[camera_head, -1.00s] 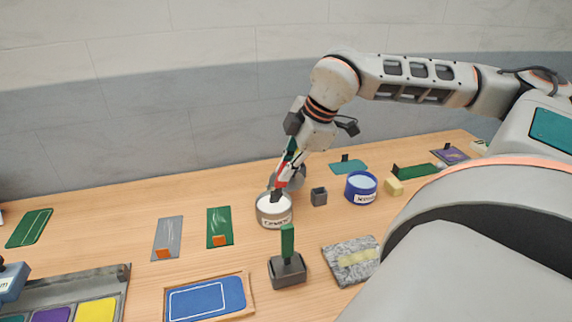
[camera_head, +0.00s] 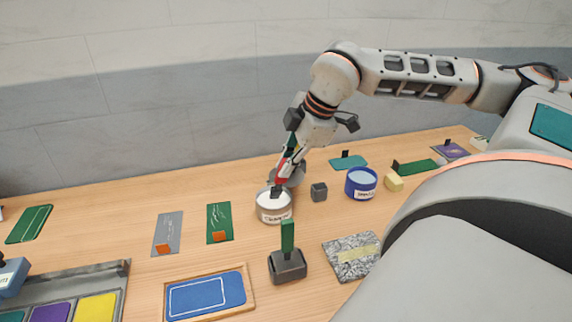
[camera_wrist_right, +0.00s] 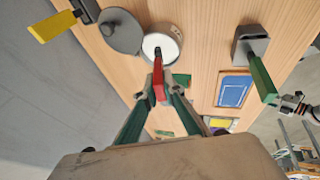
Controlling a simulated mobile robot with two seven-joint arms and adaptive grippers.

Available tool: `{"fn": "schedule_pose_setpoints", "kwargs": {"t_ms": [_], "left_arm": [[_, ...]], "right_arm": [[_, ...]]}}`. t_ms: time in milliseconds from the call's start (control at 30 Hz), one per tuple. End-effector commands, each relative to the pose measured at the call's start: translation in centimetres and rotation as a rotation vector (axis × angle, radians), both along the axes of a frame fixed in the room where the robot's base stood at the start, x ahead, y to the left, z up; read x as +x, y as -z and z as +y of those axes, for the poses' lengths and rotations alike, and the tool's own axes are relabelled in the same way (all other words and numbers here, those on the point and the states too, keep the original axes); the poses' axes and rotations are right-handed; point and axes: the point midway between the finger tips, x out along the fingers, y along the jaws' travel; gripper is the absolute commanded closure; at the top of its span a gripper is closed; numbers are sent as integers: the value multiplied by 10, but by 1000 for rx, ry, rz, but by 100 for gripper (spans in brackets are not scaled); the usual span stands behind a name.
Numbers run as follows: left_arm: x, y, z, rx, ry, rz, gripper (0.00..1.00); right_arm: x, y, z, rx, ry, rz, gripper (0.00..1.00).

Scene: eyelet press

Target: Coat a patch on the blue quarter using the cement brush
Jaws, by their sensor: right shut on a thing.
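My right gripper (camera_head: 285,170) is shut on the red handle of the cement brush (camera_wrist_right: 159,80). The brush points down into the mouth of the grey cement tin (camera_head: 274,211). Its dark head (camera_head: 276,191) is at the white contents; how deep it sits is hidden. The tin also shows in the wrist view (camera_wrist_right: 172,55). The blue quarter (camera_head: 208,296), a blue panel with a white outline in a wooden frame, lies flat in front left of the tin, apart from the brush. What looks like my left gripper (camera_wrist_right: 298,104) shows small at the wrist view's right; its jaws are unclear.
A dark holder with a green handle (camera_head: 287,237) stands upright between tin and viewer. Green (camera_head: 219,220) and grey cards (camera_head: 167,230) lie left. Wood between them is bare.

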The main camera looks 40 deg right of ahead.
Motion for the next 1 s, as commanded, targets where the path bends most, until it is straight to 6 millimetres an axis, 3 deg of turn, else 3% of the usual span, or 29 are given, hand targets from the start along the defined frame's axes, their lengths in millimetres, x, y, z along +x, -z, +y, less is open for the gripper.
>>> {"fn": "schedule_pose_setpoints", "kwargs": {"t_ms": [1000], "left_arm": [[0,10,0,0,0,-1,68]], "right_arm": [[0,8,0,0,0,-1,100]]}}
